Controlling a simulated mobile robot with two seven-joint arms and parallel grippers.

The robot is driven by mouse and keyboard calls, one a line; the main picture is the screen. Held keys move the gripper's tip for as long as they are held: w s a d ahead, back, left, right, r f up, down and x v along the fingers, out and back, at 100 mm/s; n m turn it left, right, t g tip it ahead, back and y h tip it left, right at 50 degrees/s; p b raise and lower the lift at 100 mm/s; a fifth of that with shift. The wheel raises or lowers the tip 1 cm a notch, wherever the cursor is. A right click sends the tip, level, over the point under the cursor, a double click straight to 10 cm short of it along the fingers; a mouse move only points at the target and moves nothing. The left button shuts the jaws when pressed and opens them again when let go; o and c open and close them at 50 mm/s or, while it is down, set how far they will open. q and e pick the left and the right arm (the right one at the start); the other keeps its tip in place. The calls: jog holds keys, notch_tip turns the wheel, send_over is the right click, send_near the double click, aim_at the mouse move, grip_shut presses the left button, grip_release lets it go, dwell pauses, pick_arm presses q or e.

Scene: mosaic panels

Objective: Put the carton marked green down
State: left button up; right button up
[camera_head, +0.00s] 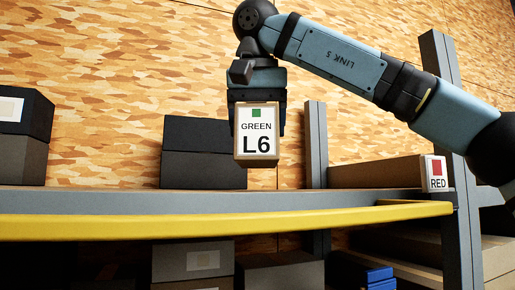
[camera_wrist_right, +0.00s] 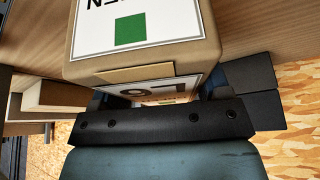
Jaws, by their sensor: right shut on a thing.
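The carton marked green (camera_head: 256,148) is a small tan box with a white label, a green square and the words "GREEN L6". My right gripper (camera_head: 257,108) comes down from above and is shut on it, with one finger on each side. The carton hangs upright, its bottom apart from the grey shelf (camera_head: 120,199) in the picture. In the right wrist view the carton (camera_wrist_right: 200,52) fills the upper middle, its label upside down, with the gripper's black body (camera_wrist_right: 160,122) below it. My left gripper is not in view.
Dark boxes stand on the shelf behind the carton (camera_head: 190,168) and at the far left (camera_head: 20,155). A carton marked red (camera_head: 437,173) is at the right, beside a grey post (camera_head: 455,130). A yellow rail (camera_head: 200,228) runs along the shelf front.

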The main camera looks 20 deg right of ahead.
aim_at(257, 166)
notch_tip(257, 166, down, 4)
jog(key=shift+a+r, duration=0.1)
jog(key=shift+r, duration=0.15)
jog(key=shift+f, duration=0.35)
jog(key=shift+s, duration=0.1)
jog(key=o, duration=1.5)
jog(key=shift+c, duration=0.2)
jog(key=v, duration=1.1)
jog(key=shift+s, duration=0.15)
jog(key=shift+s+r, duration=0.1)
jog(key=shift+r, duration=0.4)
